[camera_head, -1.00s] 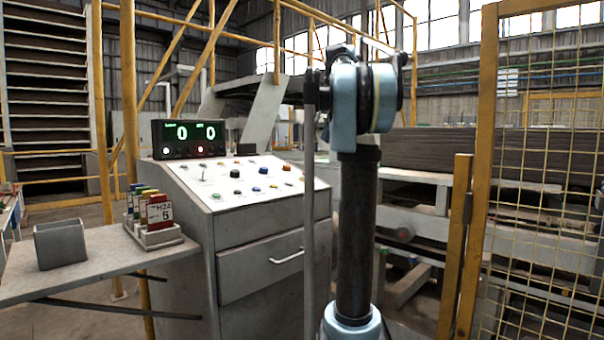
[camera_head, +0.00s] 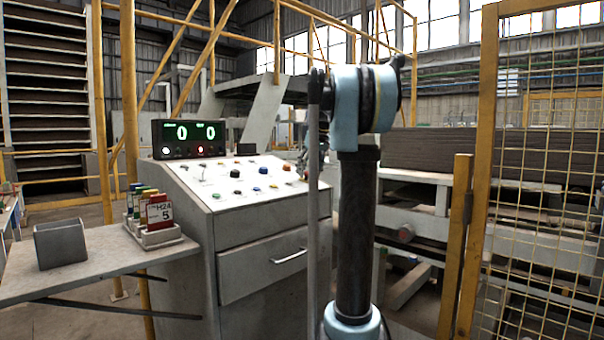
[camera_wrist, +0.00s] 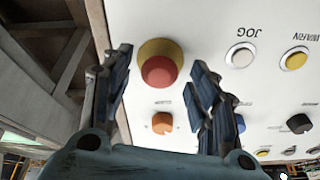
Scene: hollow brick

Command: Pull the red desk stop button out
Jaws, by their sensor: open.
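The red stop button (camera_wrist: 159,71) has a round red cap on a yellow base and shows at the upper middle of the wrist view. My gripper (camera_wrist: 163,68) is open, with one finger to the left of the button and one to the right. The red cap shows between the fingertips, with gaps on both sides. I cannot tell how far the fingertips are above the panel. The desk panel (camera_head: 225,196) is white and sloped in the head view. There my own arm hides the panel's right edge, and I cannot make out the stop button.
An orange knob (camera_wrist: 162,123) sits below the red button between the fingers. A white JOG button (camera_wrist: 240,56), a yellow button (camera_wrist: 294,59) and a black knob (camera_wrist: 299,124) lie to the right. A card rack (camera_head: 160,236) and grey bin (camera_head: 61,244) stand on the side shelf.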

